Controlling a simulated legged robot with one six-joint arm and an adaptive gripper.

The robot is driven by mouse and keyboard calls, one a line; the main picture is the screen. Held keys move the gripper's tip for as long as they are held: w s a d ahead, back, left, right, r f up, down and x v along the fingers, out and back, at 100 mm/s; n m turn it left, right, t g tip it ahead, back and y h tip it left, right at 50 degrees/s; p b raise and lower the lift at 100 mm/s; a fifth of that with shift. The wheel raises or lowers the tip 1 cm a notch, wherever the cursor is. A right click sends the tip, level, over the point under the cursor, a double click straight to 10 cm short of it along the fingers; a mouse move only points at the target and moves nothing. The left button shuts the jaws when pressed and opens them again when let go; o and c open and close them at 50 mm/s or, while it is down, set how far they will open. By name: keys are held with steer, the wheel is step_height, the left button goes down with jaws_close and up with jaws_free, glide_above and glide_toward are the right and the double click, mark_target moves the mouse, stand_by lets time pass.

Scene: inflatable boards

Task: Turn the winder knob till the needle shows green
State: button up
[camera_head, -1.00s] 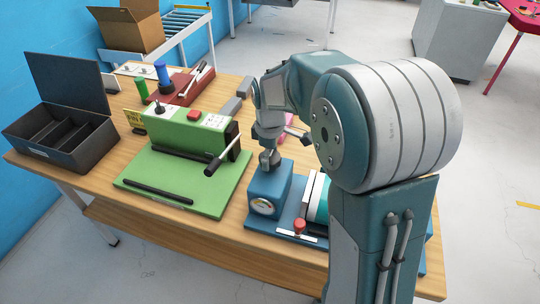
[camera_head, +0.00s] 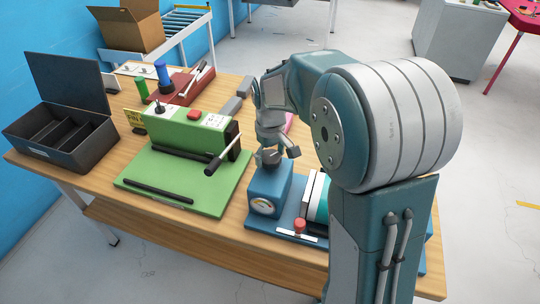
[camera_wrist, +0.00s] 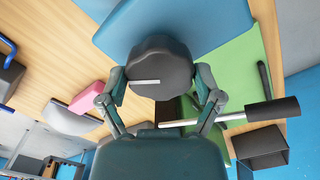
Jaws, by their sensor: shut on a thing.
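The winder knob (camera_wrist: 160,62) is dark and round with a white line across its top. In the head view the knob (camera_head: 270,157) stands on the blue winder housing (camera_head: 268,184). My gripper (camera_wrist: 161,82) has one finger on each side of the knob and is shut on it. In the head view my gripper (camera_head: 273,150) points down at the knob and partly covers it. The round gauge (camera_head: 263,206) is on the front of the housing. Its face is pale with a little orange or red; the needle is too small to read.
A green machine (camera_head: 190,135) with a crank handle (camera_head: 222,155) stands to the left. A red-topped lever (camera_head: 299,225) and a teal roll (camera_head: 318,200) are right of the gauge. An open dark box (camera_head: 62,150) is at the table's far left.

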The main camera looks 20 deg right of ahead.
mark_target(269, 155)
steer(key=m, duration=0.3)
steer(key=shift+w+m, duration=0.1)
steer(key=shift+m, duration=2.2)
steer(key=o, duration=0.9)
step_height(269, 155, up, 12)
steer(key=shift+a+f, duration=0.1)
